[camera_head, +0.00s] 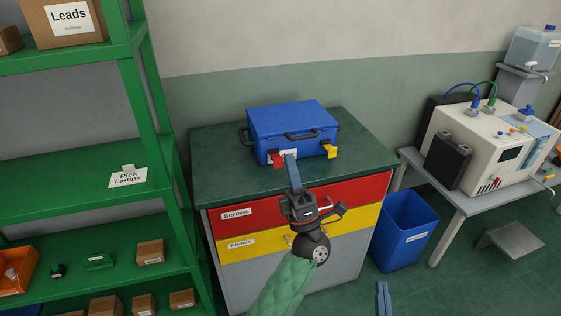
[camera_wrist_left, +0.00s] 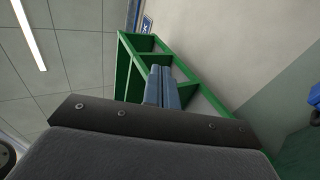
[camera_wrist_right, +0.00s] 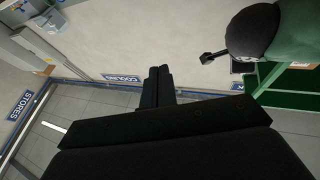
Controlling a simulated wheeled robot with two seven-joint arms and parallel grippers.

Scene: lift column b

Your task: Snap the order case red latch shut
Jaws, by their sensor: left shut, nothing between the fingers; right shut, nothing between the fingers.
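The blue order case (camera_head: 292,119) stands closed on the dark green top of a drawer cabinet. Its red latch (camera_head: 278,158) is at the front left and its yellow latch (camera_head: 330,151) at the front right. I cannot tell how far the red latch stands off the case. My left gripper (camera_head: 291,158) is shut and empty, its tips just right of the red latch, before the white label; touching or apart is unclear. Its fingers show in the left wrist view (camera_wrist_left: 162,88). My right gripper (camera_head: 383,299) is shut and empty, low at the bottom edge; it shows in the right wrist view (camera_wrist_right: 158,86).
The cabinet (camera_head: 222,188) has a red and a yellow drawer. Green shelving (camera_head: 75,205) with boxes stands close at the left. A blue bin (camera_head: 405,230) and a table (camera_head: 450,190) with a machine (camera_head: 490,140) stand at the right. The cabinet top beside the case is clear.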

